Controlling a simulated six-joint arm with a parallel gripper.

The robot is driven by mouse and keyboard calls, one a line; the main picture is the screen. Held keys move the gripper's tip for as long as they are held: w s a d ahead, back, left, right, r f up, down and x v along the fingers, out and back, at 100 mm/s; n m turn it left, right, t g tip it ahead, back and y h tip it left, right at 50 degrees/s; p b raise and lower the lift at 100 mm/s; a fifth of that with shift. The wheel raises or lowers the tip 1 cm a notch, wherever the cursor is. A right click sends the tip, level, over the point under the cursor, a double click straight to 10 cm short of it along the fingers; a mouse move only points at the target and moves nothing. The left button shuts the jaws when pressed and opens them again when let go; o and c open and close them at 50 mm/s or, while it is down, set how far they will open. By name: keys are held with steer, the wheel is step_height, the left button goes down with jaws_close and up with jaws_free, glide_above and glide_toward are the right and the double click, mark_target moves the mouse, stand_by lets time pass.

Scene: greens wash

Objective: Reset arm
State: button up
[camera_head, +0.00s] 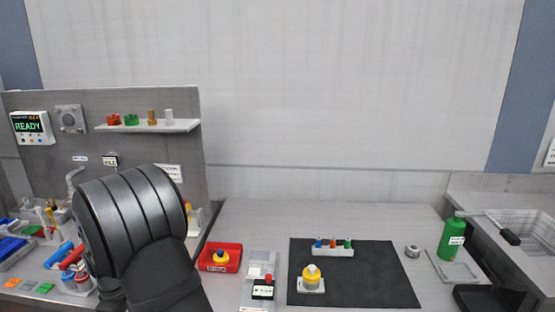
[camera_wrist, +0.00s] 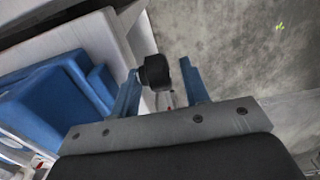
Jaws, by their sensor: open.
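My gripper (camera_wrist: 158,67) shows in the wrist view with its two blue fingers apart. A black round knob-like part (camera_wrist: 155,73) appears between the fingers; whether it is near them or farther below is hard to tell, and no grip on it shows. In the head view my dark arm covers the left front of the scene, and my gripper is not visible there. A blue bin-like object (camera_wrist: 50,105) is at the left of the wrist view, beside a pale edge. Grey floor-like surface fills the right.
A black mat (camera_head: 390,275) holds a white rack (camera_head: 333,252) and a yellow-topped item (camera_head: 312,277). A red tray (camera_head: 232,264), green bottle (camera_head: 451,238) and sink (camera_head: 530,225) stand around it. A back panel with a shelf (camera_head: 150,126) and READY display (camera_head: 31,127) rises at left.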

step_height(320, 180, up, 15)
steer(key=shift+r, duration=0.15)
steer(key=shift+o, duration=0.2)
